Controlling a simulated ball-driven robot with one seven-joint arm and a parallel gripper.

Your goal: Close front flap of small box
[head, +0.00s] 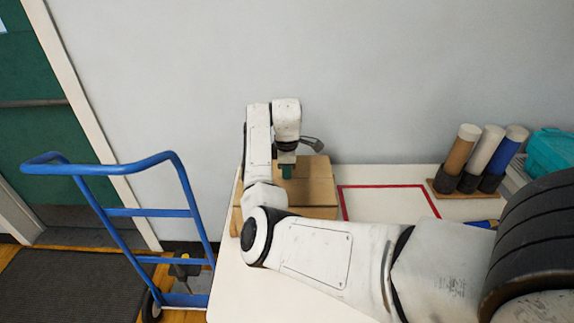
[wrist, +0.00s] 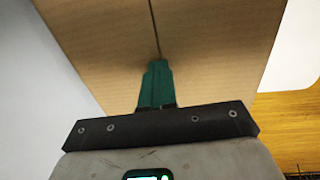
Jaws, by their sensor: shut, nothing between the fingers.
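The small cardboard box (head: 316,188) stands on the white table near the wall, partly hidden behind my arm. In the wrist view, brown cardboard of the box (wrist: 210,50) fills the upper middle, with a dark seam running down to my fingertips. My gripper (head: 287,172) points down at the box's top. Its teal fingers are together and empty, and they also show in the wrist view (wrist: 157,72). The fingertips are at or very close to the cardboard; I cannot tell whether they touch. The front flap cannot be made out clearly; my arm hides the box's near side.
A red-outlined area (head: 436,204) on the white table (head: 262,290) is largely clear. Several tubes (head: 490,150) stand in a holder at right, by a teal case (head: 552,150). A blue hand truck (head: 150,212) stands left of the table. The grey wall is close behind.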

